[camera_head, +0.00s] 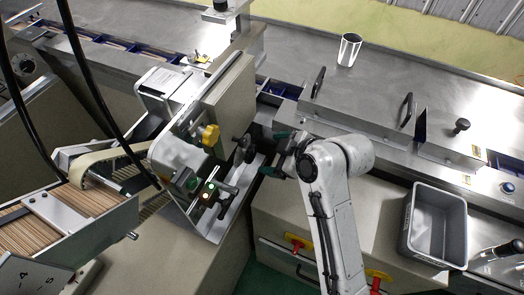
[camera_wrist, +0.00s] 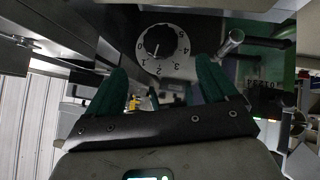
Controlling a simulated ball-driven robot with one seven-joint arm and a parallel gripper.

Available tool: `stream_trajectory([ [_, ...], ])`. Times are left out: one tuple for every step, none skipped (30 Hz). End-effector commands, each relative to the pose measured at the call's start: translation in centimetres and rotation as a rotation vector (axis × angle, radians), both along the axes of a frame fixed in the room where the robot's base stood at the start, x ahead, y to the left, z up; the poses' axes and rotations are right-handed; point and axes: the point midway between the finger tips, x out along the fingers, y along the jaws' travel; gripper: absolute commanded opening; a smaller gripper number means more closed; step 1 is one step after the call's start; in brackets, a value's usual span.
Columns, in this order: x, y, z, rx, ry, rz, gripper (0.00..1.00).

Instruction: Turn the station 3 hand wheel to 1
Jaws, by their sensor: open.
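A black ribbed hand wheel (camera_wrist: 160,41) sits on a pale round numbered dial (camera_wrist: 178,66) in the wrist view, ahead of my fingers. A pale mark shows on its lower left part, but I cannot read the setting surely. In the head view a dark wheel (camera_head: 243,149) on the machine side appears to be the same one; its station number is not legible. My gripper (camera_head: 275,154) is open and empty just right of that wheel, apart from it. In the wrist view its green fingers (camera_wrist: 162,82) stand wide apart below the wheel, with nothing between them.
A metal rod with a rounded end (camera_wrist: 231,42) is close to my right finger. A grey bin (camera_head: 436,225) and a metal cup (camera_head: 349,49) stand on the steel top.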

Motion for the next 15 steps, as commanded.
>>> stream_trajectory([
  [0.3, 0.6, -0.5, -0.001, 0.003, 0.002, 0.86],
  [0.5, 0.9, -0.9, -0.002, 0.004, 0.003, 0.86],
  [0.8, 1.3, -1.4, -0.002, 0.004, 0.004, 0.86],
  [1.1, 1.7, -1.7, -0.001, 0.003, 0.004, 0.86],
  [1.3, 2.0, -2.1, -0.002, 0.004, 0.004, 0.86],
  [1.6, 2.5, -2.6, -0.002, 0.004, 0.003, 0.86],
  [1.9, 2.8, -3.0, -0.002, 0.004, 0.003, 0.86],
  [2.1, 3.1, -3.3, -0.001, 0.004, 0.003, 0.86],
  [2.4, 3.5, -3.8, -0.002, 0.004, 0.003, 0.86],
  [2.6, 3.7, -4.1, -0.002, 0.004, 0.003, 0.86],
  [2.8, 4.0, -4.4, -0.002, 0.004, 0.002, 0.86],
  [3.0, 4.3, -4.8, -0.001, 0.003, 0.001, 0.86],
  [3.1, 4.5, -5.0, 0.0, 0.003, 0.001, 0.86],
  [3.3, 4.7, -5.3, 0.0, 0.004, 0.0, 0.86],
  [3.4, 4.9, -5.5, 0.0, 0.003, 0.001, 0.86],
])
